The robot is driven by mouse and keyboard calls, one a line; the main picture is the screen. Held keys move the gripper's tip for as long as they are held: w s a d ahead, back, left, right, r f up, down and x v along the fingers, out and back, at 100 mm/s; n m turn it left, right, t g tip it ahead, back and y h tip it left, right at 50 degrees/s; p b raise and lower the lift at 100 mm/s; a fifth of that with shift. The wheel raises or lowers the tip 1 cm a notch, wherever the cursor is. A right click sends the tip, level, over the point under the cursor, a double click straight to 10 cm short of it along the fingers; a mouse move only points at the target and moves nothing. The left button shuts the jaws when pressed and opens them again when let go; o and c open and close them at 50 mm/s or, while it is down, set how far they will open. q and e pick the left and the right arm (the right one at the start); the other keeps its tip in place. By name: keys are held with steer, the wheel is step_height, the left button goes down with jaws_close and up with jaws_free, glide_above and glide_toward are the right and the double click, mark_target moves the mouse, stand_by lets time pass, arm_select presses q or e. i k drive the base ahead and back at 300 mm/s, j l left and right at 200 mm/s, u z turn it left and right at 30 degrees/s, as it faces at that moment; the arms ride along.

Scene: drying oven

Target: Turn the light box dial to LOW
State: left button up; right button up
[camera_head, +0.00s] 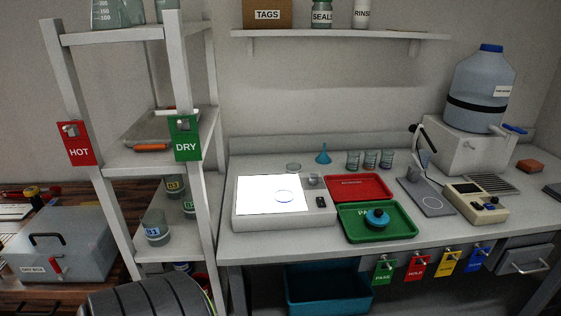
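The light box (240,215) is a pale, low box on the left part of the white bench. On the right strip of the box are a small grey, round piece (314,180), which may be the dial, and a small black control (320,201). Their markings are too small to read, so I cannot tell the dial's setting. Neither of my grippers is in view.
A red tray (335,187) and a green tray (350,232) holding a blue round item (377,218) lie right of the light box. A beige instrument (470,203) stands farther right. A white shelf rack (110,225) stands left of the bench. A shelf (340,35) hangs above.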

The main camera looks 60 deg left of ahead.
mark_target(313, 178)
steer(key=u, duration=1.75)
